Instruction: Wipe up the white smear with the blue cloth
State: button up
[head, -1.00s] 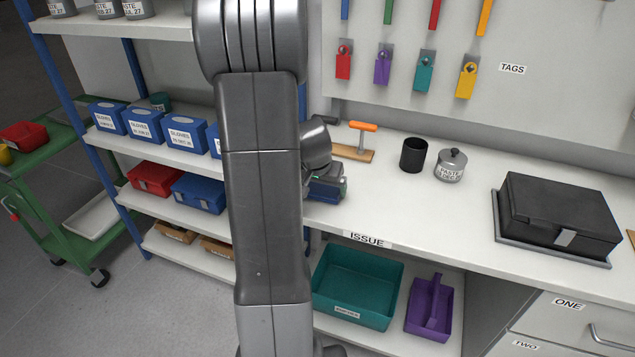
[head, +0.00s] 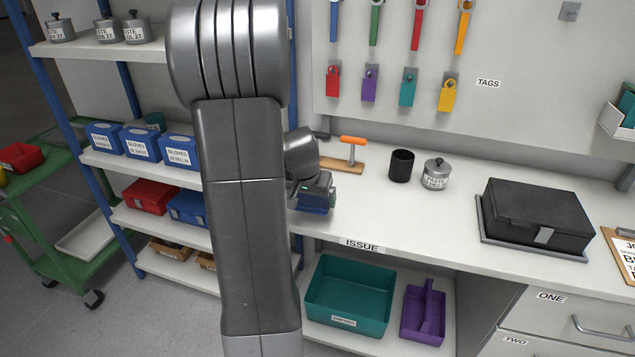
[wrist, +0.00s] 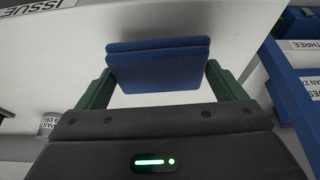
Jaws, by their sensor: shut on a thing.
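My gripper (wrist: 157,76) is shut on the folded blue cloth (wrist: 158,68), which sits between its two green fingers in the wrist view. In the head view my gripper (head: 316,192) is low over the left end of the white bench, near its front edge, partly hidden by my arm. A blue edge shows below it there. I cannot tell whether the cloth touches the bench top. I cannot make out the white smear in either view; the bench top is also white.
An orange-handled tool (head: 352,142) on a wooden board stands just behind my gripper. A black cup (head: 401,166), a grey lidded pot (head: 436,174) and a black case (head: 538,215) stand farther right. Shelves with blue glove boxes (head: 139,144) stand at left. The front bench middle is clear.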

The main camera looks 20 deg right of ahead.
jog(key=shift+r+p, duration=1.1)
jog(key=shift+r, duration=0.9)
jog(key=shift+f, duration=0.1)
